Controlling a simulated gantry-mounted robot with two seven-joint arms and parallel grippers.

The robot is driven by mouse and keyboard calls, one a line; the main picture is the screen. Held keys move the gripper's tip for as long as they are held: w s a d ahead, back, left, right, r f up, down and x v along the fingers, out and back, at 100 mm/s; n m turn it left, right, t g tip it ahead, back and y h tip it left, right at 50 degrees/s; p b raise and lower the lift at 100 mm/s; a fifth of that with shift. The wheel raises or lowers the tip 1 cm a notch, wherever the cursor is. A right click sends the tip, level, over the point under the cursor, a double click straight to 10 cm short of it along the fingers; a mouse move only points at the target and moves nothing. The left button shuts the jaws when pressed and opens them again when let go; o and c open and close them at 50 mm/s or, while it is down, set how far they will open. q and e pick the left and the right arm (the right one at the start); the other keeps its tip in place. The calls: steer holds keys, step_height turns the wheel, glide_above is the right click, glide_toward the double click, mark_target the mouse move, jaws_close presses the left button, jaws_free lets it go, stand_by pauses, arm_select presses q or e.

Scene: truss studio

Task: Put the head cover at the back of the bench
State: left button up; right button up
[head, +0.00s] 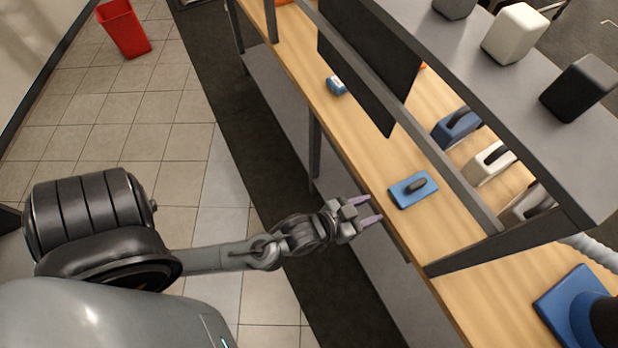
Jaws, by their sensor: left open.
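A flat blue piece (398,195) with a dark grip on top lies on the wooden bench (375,155) near its front edge. It looks like the head cover, but I cannot tell for certain. My left gripper (371,208) is open and empty. Its two pale purple fingers point toward the bench's front edge, just left of the blue piece and apart from it. My right gripper is not in view.
A grey shelf (470,52) on dark posts overhangs the back of the bench. Beneath it stand a blue holder (452,130) and a white holder (487,166). A small blue-and-white item (336,85) lies farther along. A dark panel (368,62) hangs above the bench. Another blue base (562,303) is lower right.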

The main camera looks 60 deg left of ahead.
arm_select(q)
steer(key=s+a+f+g, duration=0.1)
steer(key=s+a+g, duration=0.1)
steer(key=s+g, duration=0.3)
steer(key=s+a+f+m+g+y, duration=0.1)
steer(key=s+a+f+g, duration=0.1)
steer(key=s+g, duration=0.3)
steer(key=s+a, duration=0.1)
steer(key=s, duration=0.3)
steer(key=shift+s+a+f+y, duration=0.15)
steer(key=shift+s+a+y, duration=0.05)
steer(key=shift+y, duration=0.1)
